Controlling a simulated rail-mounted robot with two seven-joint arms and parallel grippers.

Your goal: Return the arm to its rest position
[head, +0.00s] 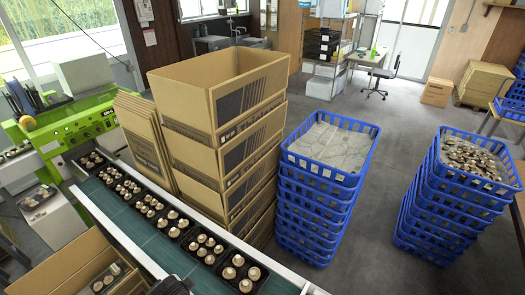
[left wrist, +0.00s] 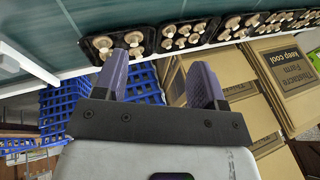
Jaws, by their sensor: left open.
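My left gripper (left wrist: 158,82) shows in the left wrist view with its two purple-grey fingers spread apart and nothing between them. Beyond the fingertips is the edge of the green conveyor (left wrist: 50,35) with a row of black trays of mushrooms (left wrist: 118,40). In the head view the conveyor (head: 150,240) runs from the middle left to the bottom, with several mushroom trays (head: 200,247) in a line. A small dark part at the bottom edge of the head view may be mine, but I cannot tell. My right gripper is not in view.
Tall stacked cardboard boxes (head: 225,115) stand right behind the conveyor. Stacks of blue crates (head: 318,178) and more blue crates of mushrooms (head: 460,195) stand to the right. An open cardboard box (head: 70,268) is at the lower left. Grey floor between the crate stacks is clear.

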